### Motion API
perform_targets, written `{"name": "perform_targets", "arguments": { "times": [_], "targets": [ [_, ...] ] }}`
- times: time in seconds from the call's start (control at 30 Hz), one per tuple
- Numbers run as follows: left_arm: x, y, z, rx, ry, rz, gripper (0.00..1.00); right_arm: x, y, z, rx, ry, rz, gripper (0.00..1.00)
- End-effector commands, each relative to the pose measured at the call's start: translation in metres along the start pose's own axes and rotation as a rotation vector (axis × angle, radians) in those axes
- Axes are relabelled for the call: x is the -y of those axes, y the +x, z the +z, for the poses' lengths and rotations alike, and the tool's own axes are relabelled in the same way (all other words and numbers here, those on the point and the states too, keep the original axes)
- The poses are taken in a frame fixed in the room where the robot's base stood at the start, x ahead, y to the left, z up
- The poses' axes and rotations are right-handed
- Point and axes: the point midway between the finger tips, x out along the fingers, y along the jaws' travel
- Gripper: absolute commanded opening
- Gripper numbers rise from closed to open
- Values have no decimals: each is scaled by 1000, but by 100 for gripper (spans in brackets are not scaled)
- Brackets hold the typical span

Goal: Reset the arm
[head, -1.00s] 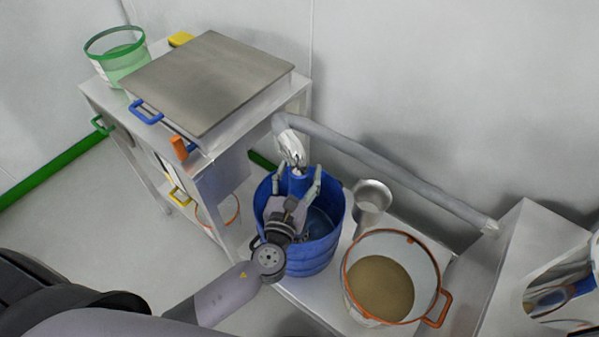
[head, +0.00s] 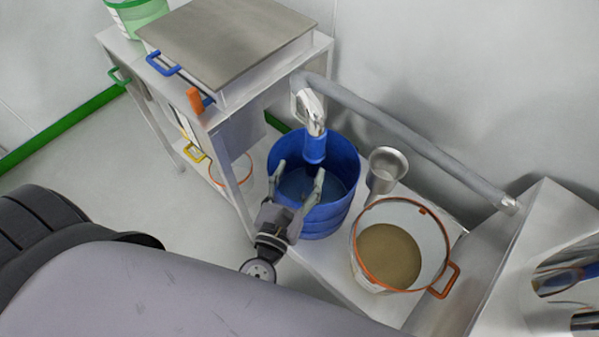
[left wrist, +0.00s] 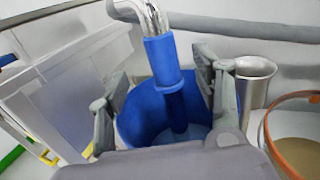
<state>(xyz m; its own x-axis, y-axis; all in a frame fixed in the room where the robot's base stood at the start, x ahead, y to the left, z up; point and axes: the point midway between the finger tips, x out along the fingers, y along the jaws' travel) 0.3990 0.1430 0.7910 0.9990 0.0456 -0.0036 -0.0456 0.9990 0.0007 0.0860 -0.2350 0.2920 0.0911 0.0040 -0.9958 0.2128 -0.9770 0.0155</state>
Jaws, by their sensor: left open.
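My left gripper (head: 299,180) is open and empty, at the near rim of a blue bucket (head: 335,217) in the head view. Its two fingers are spread apart and point toward the bucket and the spout. A metal spout with a blue sleeve (head: 315,147) hangs down over the bucket. In the left wrist view the blue sleeve (left wrist: 163,62) shows beyond and between the two fingers (left wrist: 160,103), apart from them. The bucket (left wrist: 141,112) stands below it with something bluish inside. My right gripper is in neither view.
A white bucket with an orange rim (head: 441,225) holds brown powder, right of the blue bucket. A metal cup (head: 388,170) stands behind. A steel table with a lidded box (head: 228,42) is at left. A grey pipe (head: 420,145) runs along the wall.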

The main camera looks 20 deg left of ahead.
Motion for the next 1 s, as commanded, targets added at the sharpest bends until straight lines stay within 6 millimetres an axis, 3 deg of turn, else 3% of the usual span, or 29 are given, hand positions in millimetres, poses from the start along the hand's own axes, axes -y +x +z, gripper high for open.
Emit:
{"name": "perform_targets", "arguments": {
  "times": [0.7, 0.87, 1.0],
  "targets": [
    [-5, 2, 0, -8, -37, 20, 60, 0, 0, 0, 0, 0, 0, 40],
    [-44, 6, -3, -64, -357, 191, 60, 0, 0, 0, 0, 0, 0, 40],
    [-93, -2, -20, -122, -859, 470, 60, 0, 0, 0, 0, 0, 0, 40]
  ]
}}
